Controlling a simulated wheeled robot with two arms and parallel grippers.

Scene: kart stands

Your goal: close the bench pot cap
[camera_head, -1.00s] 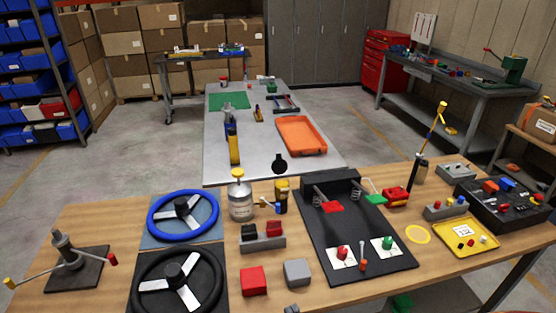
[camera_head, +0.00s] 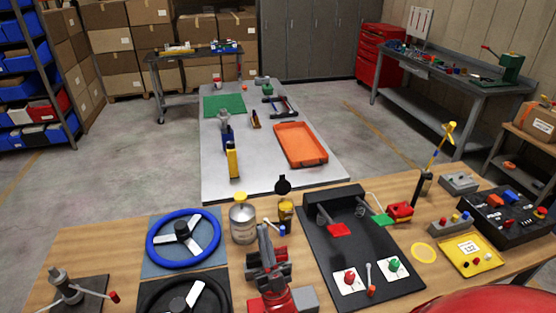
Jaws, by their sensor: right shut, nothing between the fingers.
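A small dark-and-yellow pot (camera_head: 286,211) stands on the wooden bench, behind the middle. Its round black cap (camera_head: 283,184) stands up above the back of the pot, so the pot looks open. My right gripper (camera_head: 264,231) is grey and shut, with nothing in it. It is in front of the pot and a little to its left in the picture, pointing away from me. It appears apart from the cap. It hides most of the block with the rocker switches. My left gripper is not in view.
A metal jar (camera_head: 243,222) with a yellow knob stands left of the pot. A blue steering wheel (camera_head: 184,238) lies further left. A black pedal board (camera_head: 350,245) is to the right. A yellow tray (camera_head: 467,254) lies far right.

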